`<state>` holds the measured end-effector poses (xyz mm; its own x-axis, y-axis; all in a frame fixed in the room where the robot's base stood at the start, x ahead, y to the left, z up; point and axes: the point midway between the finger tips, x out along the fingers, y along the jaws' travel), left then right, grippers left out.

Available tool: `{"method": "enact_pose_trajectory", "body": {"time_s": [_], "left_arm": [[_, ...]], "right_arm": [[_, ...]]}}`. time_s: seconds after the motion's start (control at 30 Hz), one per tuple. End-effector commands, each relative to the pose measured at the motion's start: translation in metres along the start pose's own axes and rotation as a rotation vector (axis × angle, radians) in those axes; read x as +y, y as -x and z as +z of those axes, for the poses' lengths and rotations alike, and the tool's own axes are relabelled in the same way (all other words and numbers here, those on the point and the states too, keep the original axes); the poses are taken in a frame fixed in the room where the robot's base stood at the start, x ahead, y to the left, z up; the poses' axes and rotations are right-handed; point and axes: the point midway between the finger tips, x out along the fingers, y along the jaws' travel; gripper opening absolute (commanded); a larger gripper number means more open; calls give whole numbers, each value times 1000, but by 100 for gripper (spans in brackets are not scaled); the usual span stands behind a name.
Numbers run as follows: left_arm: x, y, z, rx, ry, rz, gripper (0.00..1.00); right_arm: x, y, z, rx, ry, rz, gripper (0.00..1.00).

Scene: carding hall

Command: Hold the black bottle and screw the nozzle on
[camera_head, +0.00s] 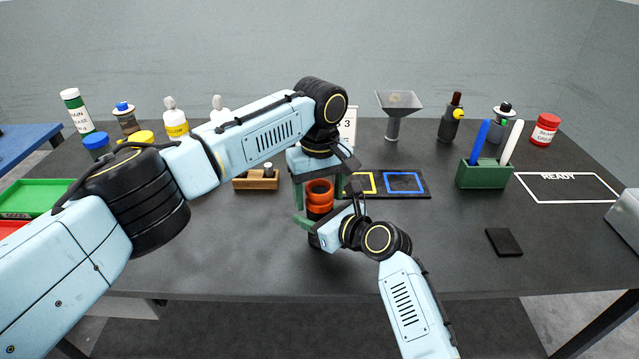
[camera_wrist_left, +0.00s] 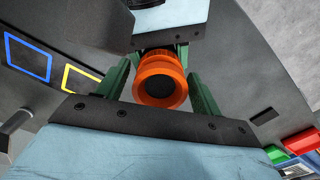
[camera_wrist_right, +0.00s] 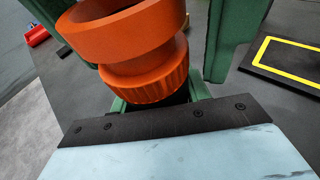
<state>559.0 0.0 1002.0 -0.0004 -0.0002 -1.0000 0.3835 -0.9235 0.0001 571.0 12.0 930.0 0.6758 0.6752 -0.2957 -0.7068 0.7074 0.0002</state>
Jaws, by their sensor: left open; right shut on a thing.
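The orange nozzle (camera_head: 320,188) sits upright on top of the black bottle (camera_head: 314,241), which is mostly hidden by my right gripper. My left gripper (camera_head: 318,194) points down from above, open, with its green fingers on either side of the nozzle. In the left wrist view the nozzle (camera_wrist_left: 160,80) lies between the fingers, with gaps beside it. My right gripper (camera_head: 308,224) is shut on the bottle just below the nozzle. In the right wrist view the nozzle (camera_wrist_right: 130,50) looks stepped, with a ribbed lower ring; only a dark sliver of bottle shows. Whether the threads are engaged is hidden.
A black board (camera_head: 412,194) with yellow and blue squares lies just behind. A wooden block (camera_head: 256,183) stands to the left, a green pen holder (camera_head: 484,174) to the right. A funnel (camera_head: 397,103) and several bottles line the back. The table's front right is mostly clear.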

Motion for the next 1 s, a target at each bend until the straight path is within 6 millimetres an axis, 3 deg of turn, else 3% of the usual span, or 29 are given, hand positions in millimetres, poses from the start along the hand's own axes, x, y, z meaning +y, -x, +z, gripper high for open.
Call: {"method": "enact_pose_trajectory", "body": {"time_s": [0.2,0.57,1.0], "left_arm": [[0,0,0,0,-1,0,66],[0,0,0,0,-1,0,21],[0,0,0,0,-286,0,21]], "right_arm": [[0,0,0,0,0,0,0],[0,0,0,0,0,0,0],[0,0,0,1,0,0,0]]}}
